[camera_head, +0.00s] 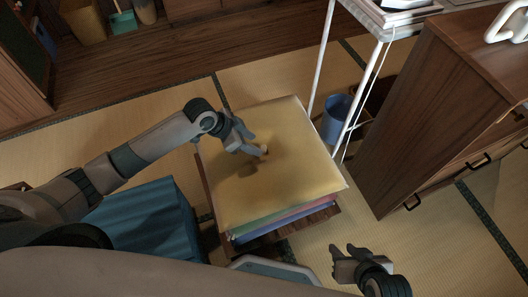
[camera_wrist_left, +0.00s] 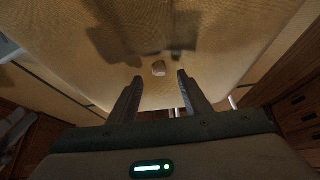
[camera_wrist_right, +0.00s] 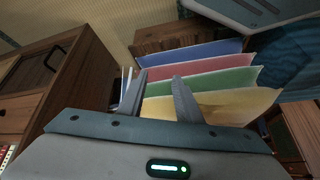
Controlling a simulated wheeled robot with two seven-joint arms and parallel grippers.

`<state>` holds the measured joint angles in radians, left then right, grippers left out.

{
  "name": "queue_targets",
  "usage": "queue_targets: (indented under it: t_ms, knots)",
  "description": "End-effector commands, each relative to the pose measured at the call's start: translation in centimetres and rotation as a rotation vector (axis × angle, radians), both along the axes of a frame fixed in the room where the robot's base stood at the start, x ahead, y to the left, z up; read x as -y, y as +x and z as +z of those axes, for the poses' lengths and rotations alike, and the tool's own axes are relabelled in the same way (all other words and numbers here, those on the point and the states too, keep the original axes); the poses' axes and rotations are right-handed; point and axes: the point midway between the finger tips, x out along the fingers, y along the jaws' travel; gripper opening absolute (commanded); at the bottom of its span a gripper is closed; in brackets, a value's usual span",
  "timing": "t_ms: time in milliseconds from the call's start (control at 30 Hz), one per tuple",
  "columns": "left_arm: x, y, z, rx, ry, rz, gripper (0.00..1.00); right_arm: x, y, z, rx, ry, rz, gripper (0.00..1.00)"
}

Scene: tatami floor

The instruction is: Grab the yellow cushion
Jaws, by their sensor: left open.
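The yellow cushion (camera_head: 290,130) lies flat on top of a stack of cushions in the head view, with a small pale tuft at its middle. My left gripper (camera_head: 260,152) is above that middle. In the left wrist view, its open fingers (camera_wrist_left: 159,78) stand on either side of the tuft (camera_wrist_left: 158,69), with nothing held; contact cannot be told. My right gripper (camera_head: 345,258) is low, in front of the stack's right corner, open and empty. In the right wrist view, its fingers (camera_wrist_right: 154,80) are parted before the stack edges, with the yellow cushion (camera_wrist_right: 215,106) at the picture's bottom.
Green (camera_wrist_right: 205,82), red (camera_wrist_right: 200,66) and blue (camera_wrist_right: 195,52) cushions lie under the yellow one, on a wooden base (camera_head: 326,213). A wooden drawer cabinet (camera_head: 425,110) and white-legged stand (camera_head: 322,50) are right. A blue ribbed object (camera_head: 150,228) is left.

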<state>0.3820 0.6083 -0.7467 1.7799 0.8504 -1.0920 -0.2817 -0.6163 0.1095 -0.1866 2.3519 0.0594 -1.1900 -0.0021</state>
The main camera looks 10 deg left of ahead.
Motion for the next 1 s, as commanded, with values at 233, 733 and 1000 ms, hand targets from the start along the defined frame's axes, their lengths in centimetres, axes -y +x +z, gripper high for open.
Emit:
queue_targets:
  t_ms: [233,733,1000]
  knots:
    - [0.0,0.0,-0.1,0.0,0.0,0.0,0.44,0.1,-0.1,-0.1,-0.003,-0.002,0.002,0.31]
    - [2.5,1.7,-3.9,0.0,0.0,0.001,0.44,-1.0,0.7,0.0,0.052,0.035,0.007,0.31]
    - [2.6,1.8,-4.1,0.0,0.0,0.0,0.44,-1.4,0.5,0.2,0.059,0.043,0.01,0.31]
